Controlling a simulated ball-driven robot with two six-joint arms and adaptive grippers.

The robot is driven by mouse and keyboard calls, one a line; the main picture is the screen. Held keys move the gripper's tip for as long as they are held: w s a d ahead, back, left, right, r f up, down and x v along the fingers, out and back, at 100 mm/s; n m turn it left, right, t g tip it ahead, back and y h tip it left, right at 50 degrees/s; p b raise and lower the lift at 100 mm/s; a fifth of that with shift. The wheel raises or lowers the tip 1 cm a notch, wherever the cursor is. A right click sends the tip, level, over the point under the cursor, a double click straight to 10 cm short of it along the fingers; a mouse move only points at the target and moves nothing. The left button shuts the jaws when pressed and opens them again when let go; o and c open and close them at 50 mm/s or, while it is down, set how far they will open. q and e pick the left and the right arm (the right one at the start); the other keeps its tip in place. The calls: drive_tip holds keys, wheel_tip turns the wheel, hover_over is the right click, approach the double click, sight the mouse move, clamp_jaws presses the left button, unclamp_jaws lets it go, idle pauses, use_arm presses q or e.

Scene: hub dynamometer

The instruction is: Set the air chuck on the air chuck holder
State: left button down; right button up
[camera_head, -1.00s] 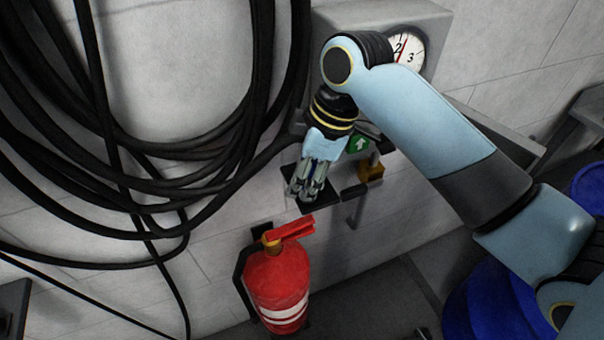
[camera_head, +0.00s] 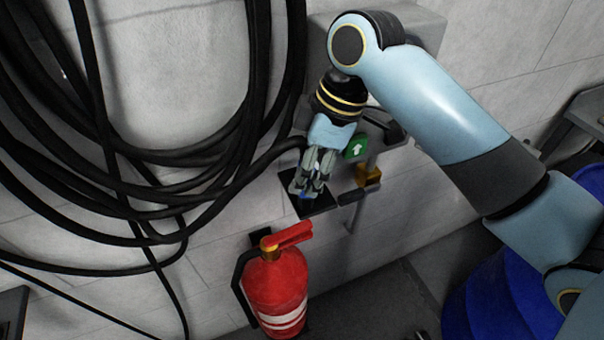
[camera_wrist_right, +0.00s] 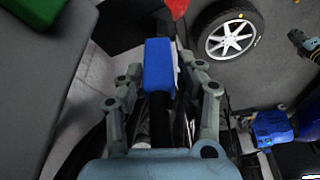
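My right gripper (camera_head: 309,186) points down in front of the wall, just over a dark square plate (camera_head: 321,207) that looks like the air chuck holder. In the right wrist view, my right gripper (camera_wrist_right: 160,85) has its fingers closed on both sides of a blue block with a black stem, which I take for the air chuck (camera_wrist_right: 159,65). In the head view only a little blue shows between the fingertips. Part of the plate also shows beyond the fingers in the wrist view (camera_wrist_right: 122,28). I cannot tell whether the chuck touches it. My left gripper is not in view.
A red fire extinguisher (camera_head: 275,285) hangs just below the plate. Black hose coils (camera_head: 130,160) fill the wall at left. A green arrow button (camera_head: 356,147) and a yellow part (camera_head: 368,174) sit close right of the gripper. A blue barrel (camera_head: 500,295) stands lower right.

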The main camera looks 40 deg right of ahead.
drive_tip(key=v, duration=0.7)
idle(0.3)
idle(0.5)
drive_tip(key=s+d+f+m+t+h, duration=0.1)
drive_tip(key=s+f+m+h, duration=0.1)
drive_tip(key=s+m, duration=0.35)
drive_tip(key=s+d+f+m+t+h, duration=0.1)
drive_tip(key=s+f+m+h, duration=0.1)
drive_tip(key=s+m, duration=0.35)
wheel_tip(320, 180, down, 37)
drive_tip(key=s+d+n+g+b, duration=0.1)
drive_tip(key=s+d+g+b, duration=0.15)
drive_tip(key=b, duration=1.05)
drive_tip(key=s+f+b, duration=0.5)
drive_tip(key=s+f, duration=0.5)
drive_tip(key=f, duration=0.5)
drive_tip(key=s+f+b, duration=0.6)
drive_tip(key=s+f, duration=0.3)
drive_tip(key=f, duration=0.6)
drive_tip(key=shift+s+d, duration=0.4)
